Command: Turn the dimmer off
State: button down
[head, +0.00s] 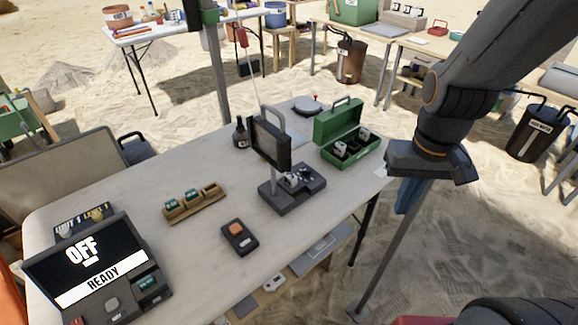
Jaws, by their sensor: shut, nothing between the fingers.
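A dark console (98,268) stands at the near left of the table. Its screen reads OFF above a white READY band, and small buttons or knobs sit below it. A small black box with an orange button (239,235) lies near the table's front edge. No label reads "dimmer", so I cannot tell which of these it is. My gripper (425,172) is at the right, beyond the table's right edge. It is shut and empty, well apart from the console and the box. Its fingertips are hard to make out.
A black stand with a screen and handle (270,145) stands mid-table. An open green case (350,150) is behind it to the right. A wooden rack with green-topped pieces (194,203) lies between console and stand. Bare tabletop (205,250) surrounds the orange-button box.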

aim_at(306, 171)
jog(key=z, duration=2.05)
jog(key=k, duration=0.6)
jog(key=u, duration=1.35)
jog(key=i, duration=0.5)
jog(key=z, duration=0.05)
